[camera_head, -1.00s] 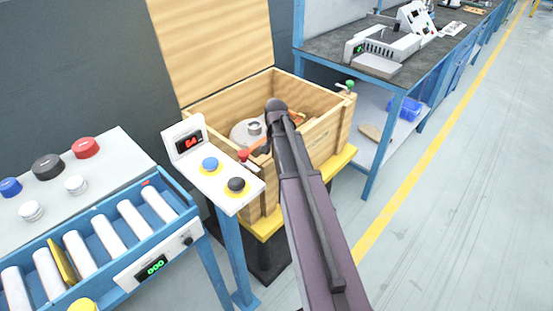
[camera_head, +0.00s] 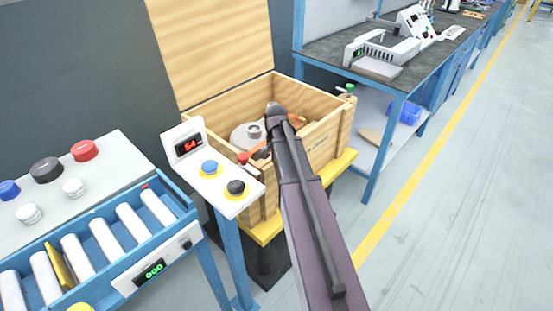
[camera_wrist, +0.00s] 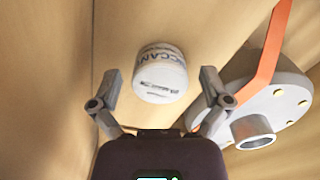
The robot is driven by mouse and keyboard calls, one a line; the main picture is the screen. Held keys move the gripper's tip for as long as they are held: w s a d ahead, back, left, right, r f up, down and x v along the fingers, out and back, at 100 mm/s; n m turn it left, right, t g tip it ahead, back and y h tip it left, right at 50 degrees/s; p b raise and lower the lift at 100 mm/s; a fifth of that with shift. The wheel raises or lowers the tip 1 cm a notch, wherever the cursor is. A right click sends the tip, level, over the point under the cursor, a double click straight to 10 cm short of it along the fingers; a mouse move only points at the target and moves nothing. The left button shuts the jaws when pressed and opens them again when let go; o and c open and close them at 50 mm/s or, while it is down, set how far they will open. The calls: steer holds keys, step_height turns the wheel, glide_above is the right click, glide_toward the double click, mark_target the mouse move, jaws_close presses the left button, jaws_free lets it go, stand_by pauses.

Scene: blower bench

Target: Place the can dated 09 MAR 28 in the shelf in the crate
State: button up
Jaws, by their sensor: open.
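A white can (camera_wrist: 160,75) with dark lettering shows inside the wooden crate in the wrist view; its date print is too small to read. My gripper (camera_wrist: 160,88) is open, with one finger on each side of the can's near end. I cannot tell whether the fingers touch it. The crate (camera_head: 328,150) stands open in the head view, and my arm reaches down into it. My arm hides the fingers and the can in that view.
A grey round flanged part (camera_wrist: 268,95) with an orange strip (camera_wrist: 270,50) lies in the crate right of the can. Crate walls rise close by. A button post (camera_head: 222,185) and a roller conveyor (camera_head: 105,245) stand left of the crate; a workbench (camera_head: 340,45) is at right.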

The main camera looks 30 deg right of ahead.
steer(key=shift+r, duration=0.25)
step_height(320, 180, up, 12)
steer(key=p, duration=1.2)
steer(key=shift+f, duration=0.1)
stand_by(1.4)
